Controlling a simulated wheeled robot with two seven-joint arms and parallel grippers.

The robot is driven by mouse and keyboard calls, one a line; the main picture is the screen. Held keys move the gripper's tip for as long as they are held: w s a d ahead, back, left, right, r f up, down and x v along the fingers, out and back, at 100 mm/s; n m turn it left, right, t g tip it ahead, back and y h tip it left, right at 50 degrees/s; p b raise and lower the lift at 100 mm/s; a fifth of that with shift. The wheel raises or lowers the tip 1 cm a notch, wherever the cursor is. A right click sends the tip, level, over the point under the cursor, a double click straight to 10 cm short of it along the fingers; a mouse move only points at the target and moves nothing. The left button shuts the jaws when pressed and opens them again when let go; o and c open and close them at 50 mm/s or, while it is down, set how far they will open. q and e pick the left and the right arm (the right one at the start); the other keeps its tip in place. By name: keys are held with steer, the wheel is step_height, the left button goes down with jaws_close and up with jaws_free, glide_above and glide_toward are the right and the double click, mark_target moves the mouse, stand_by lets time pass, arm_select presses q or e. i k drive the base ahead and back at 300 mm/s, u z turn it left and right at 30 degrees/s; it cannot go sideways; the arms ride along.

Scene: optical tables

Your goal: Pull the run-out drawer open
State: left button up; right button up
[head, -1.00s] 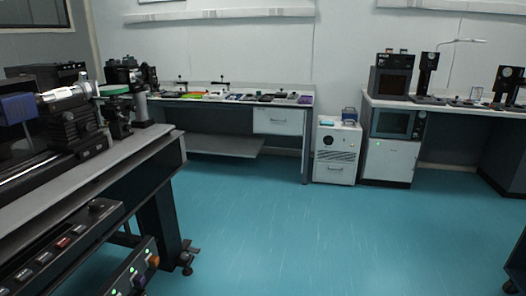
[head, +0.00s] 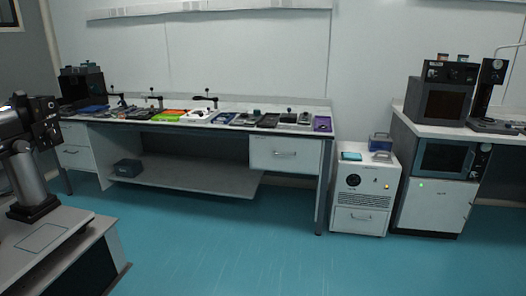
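A white drawer (head: 285,154) with a bar handle hangs under the right end of the long back bench (head: 225,127). It looks shut. A white floor cabinet (head: 365,186) with a round black dial stands to the right of the bench. Its lower front has a drawer-like panel (head: 359,219) with a handle, and this looks shut too. More drawers (head: 78,158) show under the left end of the bench. I cannot tell from labels which is the run-out drawer. Neither of my grippers is in view.
A grey table (head: 40,245) with black equipment fills the lower left. The blue floor (head: 250,255) is clear up to the bench. An oven-like unit (head: 445,157) stands at the right. A low shelf (head: 190,176) under the bench holds a dark box (head: 128,168).

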mark_target(289, 142)
steer(key=i, duration=3.1)
steer(key=u, duration=1.8)
steer(key=i, duration=0.75)
steer(key=z, duration=2.3)
